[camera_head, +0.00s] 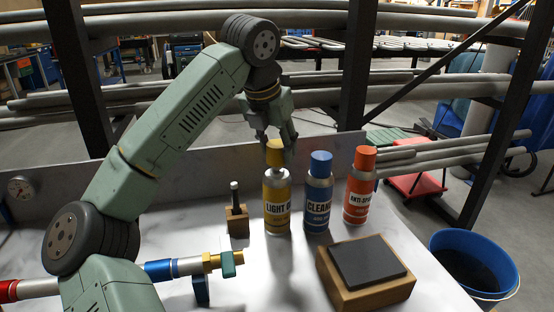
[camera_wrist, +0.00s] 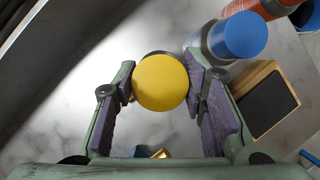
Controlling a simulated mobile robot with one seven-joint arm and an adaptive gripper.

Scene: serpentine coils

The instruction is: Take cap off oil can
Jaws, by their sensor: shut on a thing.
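The oil can (camera_head: 277,205) is a yellow can with a dark label reading "LIGHT O…", the rest being cut off. It stands upright on the white table. Its yellow cap (camera_head: 275,150) is at the top of the can; whether a gap lies between them I cannot tell. My gripper (camera_head: 281,142) reaches down from above and is shut on the cap. In the wrist view the round yellow cap (camera_wrist: 160,82) sits between the two purple-padded fingers. The cap hides most of the can there.
A blue-capped cleaner can (camera_head: 318,195) stands close on the right, then an orange can (camera_head: 359,188). A wooden block with a dark pad (camera_head: 366,275) lies in front right. A small wooden holder (camera_head: 237,221) stands left. A blue bucket (camera_head: 474,250) is beyond the table's right edge.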

